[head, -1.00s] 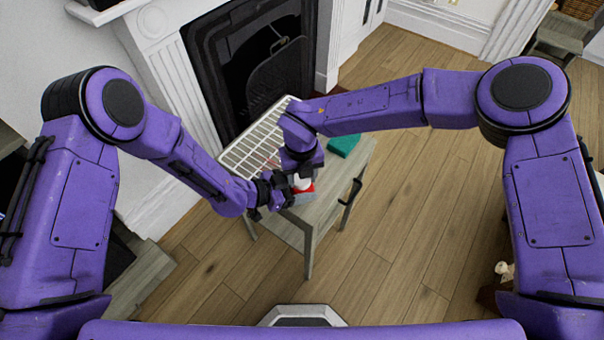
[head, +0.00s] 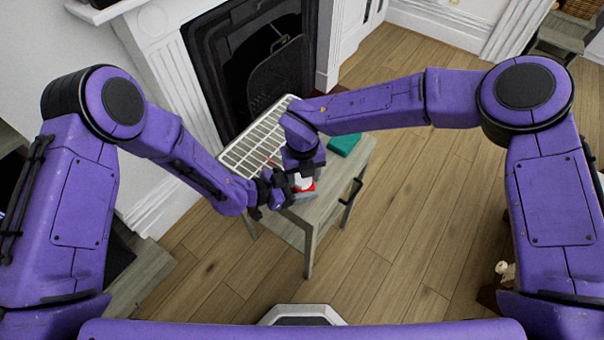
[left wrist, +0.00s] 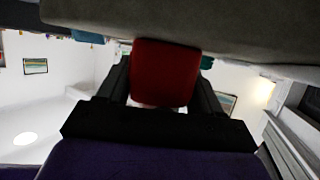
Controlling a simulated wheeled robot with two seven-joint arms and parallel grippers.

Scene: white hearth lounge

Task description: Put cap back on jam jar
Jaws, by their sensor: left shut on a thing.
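A red body, which looks like the jam jar (left wrist: 165,72), sits between the fingers of my left gripper in the left wrist view. In the head view my left gripper (head: 286,188) is shut on it, close over the front of the small grey table (head: 328,205). Red shows beside a white part (head: 304,183) there; I cannot tell whether the white part is the cap. My right gripper (head: 302,168) points down just above the white part. Its fingertips are mostly hidden, so whether it is open or holds the cap cannot be told.
A pale wire rack (head: 254,140) lies along the table's left side, near the black fireplace (head: 255,60). A teal object (head: 344,144) lies at the table's back right.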

